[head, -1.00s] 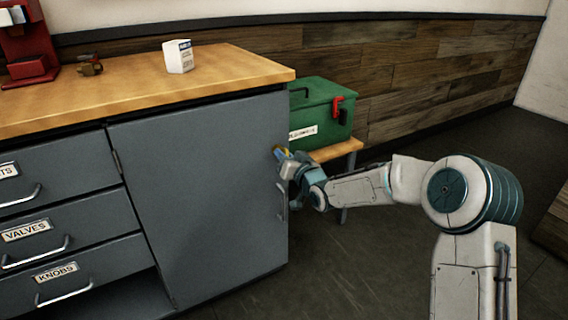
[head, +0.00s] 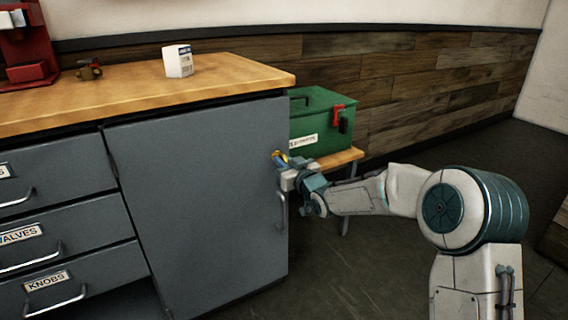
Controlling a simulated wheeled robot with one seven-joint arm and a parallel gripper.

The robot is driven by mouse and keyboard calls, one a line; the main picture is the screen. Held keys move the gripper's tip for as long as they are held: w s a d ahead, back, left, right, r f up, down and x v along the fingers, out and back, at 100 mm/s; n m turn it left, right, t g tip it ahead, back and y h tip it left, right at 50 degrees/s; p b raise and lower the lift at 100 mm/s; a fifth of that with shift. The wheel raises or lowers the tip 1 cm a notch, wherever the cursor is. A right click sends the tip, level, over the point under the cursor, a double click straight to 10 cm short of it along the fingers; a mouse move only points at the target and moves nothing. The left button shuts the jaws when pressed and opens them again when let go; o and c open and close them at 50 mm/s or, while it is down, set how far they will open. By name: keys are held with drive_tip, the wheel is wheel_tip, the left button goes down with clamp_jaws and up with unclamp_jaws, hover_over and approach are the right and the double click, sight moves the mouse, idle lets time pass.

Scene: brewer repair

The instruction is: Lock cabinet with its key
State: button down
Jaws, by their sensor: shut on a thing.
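The grey cabinet door (head: 200,200) is closed flush under the wooden top, with a vertical metal handle (head: 282,210) near its right edge. My gripper (head: 284,163) is at the upper right of this door, above the handle. It is shut on a small yellow key (head: 279,156), which is at the door face by the lock. The gripper and the small scale hide the lock itself, so I cannot tell how deep the key sits or how far it is turned.
Labelled drawers (head: 60,237) stand left of the door. A green toolbox (head: 318,125) sits on a low bench (head: 340,159) behind my gripper. The floor on the right is clear.

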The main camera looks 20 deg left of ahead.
drive_tip(key=c, duration=1.5)
unclamp_jaws()
drive_tip(key=p+v, duration=0.4)
drive_tip(key=v, duration=0.9)
drive_tip(key=shift+s+d, duration=0.25)
drive_tip(key=shift+s, duration=0.05)
